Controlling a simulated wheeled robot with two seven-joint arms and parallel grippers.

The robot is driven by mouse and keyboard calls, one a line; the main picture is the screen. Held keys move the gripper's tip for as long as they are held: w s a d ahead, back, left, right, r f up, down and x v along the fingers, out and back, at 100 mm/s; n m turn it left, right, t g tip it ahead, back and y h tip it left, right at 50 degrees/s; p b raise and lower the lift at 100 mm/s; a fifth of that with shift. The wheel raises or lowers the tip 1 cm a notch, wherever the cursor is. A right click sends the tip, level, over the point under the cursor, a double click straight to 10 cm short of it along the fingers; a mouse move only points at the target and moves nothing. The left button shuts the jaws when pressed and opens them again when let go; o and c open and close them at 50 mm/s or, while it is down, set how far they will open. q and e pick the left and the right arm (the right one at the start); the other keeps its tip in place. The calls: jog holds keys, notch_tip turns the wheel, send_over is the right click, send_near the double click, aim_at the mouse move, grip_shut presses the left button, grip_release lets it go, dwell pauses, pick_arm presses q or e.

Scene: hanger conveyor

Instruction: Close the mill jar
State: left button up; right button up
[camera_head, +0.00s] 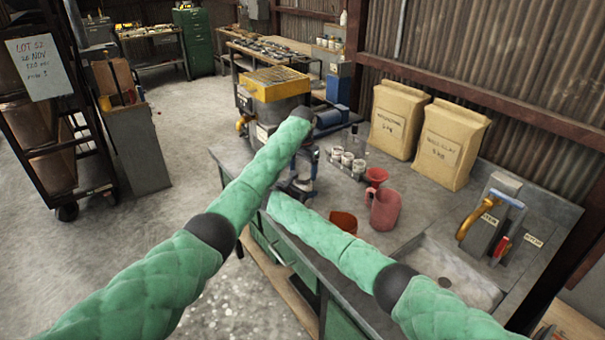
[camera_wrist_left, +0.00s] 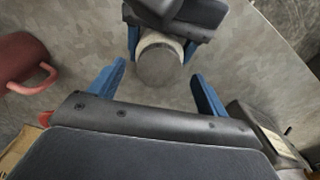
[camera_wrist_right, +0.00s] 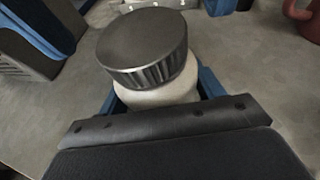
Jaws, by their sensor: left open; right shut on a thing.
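The mill jar is white with a dark grey ribbed lid. In the right wrist view the lid (camera_wrist_right: 145,48) sits on top of the white jar body (camera_wrist_right: 165,95). I cannot tell whether it is screwed tight. My right gripper (camera_wrist_right: 162,90) is shut on the jar body; its blue fingers show at both sides. In the left wrist view my left gripper (camera_wrist_left: 158,72) is open, its blue fingers apart at either side of the jar's round grey end (camera_wrist_left: 159,67), not touching it. In the head view my arms hide most of the jar and grippers.
A red jug (camera_head: 385,209) and red funnel (camera_head: 375,178) stand on the grey bench, near an orange-brown bowl (camera_head: 343,221). A rack of small cups (camera_head: 347,161) and two paper sacks (camera_head: 398,118) are behind. A yellow-topped machine (camera_head: 276,82) stands beyond my arms. A sink (camera_head: 440,262) is at right.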

pick_arm(q)
notch_tip(320, 180, up, 10)
jog(key=shift+r, duration=0.2)
dwell(0.3)
pick_arm(e)
jog(key=o, duration=2)
jog(key=shift+c, duration=0.2)
jog(key=shift+s+a, duration=0.35)
jog(key=shift+s, duration=0.05)
jog(key=b+v, duration=0.2)
jog(key=v, duration=0.4)
pick_arm(q)
jog(key=shift+f, duration=1.3)
pick_arm(e)
jog(key=shift+s+a+r, duration=0.15)
jog(key=shift+s+r, duration=0.1)
